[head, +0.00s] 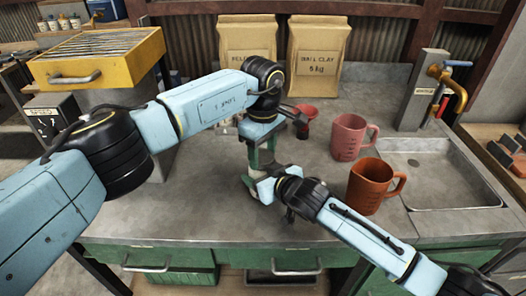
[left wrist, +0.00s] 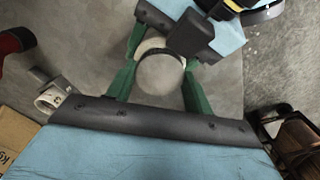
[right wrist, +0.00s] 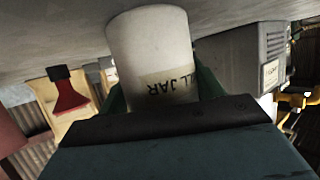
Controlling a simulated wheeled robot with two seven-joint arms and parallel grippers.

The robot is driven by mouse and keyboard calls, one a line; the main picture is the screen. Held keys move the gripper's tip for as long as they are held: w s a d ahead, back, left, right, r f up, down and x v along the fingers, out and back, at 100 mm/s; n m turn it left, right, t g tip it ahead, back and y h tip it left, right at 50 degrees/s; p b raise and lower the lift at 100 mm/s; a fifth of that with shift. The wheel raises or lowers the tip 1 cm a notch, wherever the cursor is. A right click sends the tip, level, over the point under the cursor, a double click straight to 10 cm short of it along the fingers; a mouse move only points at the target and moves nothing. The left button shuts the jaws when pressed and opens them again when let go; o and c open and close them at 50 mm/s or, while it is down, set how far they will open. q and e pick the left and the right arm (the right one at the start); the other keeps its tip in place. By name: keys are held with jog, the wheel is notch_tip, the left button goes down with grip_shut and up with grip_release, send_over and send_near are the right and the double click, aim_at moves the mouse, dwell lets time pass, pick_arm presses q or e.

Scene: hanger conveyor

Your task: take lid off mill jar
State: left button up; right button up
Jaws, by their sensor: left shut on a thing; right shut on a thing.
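The mill jar is mostly hidden behind my grippers in the head view. In the right wrist view the white jar (right wrist: 150,45) with a "MILL JAR" label stands on the bench between the green fingers of my right gripper (right wrist: 158,95), which is shut on its body from the side. My left gripper (head: 262,150) points down from above. In the left wrist view its green fingers (left wrist: 157,78) are shut on the round pale lid (left wrist: 162,76). Whether the lid still touches the jar cannot be told. My right gripper also shows in the head view (head: 254,182), low beside the jar.
A pink pitcher (head: 347,138) and an orange pitcher (head: 367,187) stand to the right, near the sink (head: 455,195) and tap (head: 446,86). Two clay bags (head: 318,55) stand at the back. The front left bench is clear.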

pick_arm(q)
jog(key=n, duration=0.3)
jog(key=o, duration=1.1)
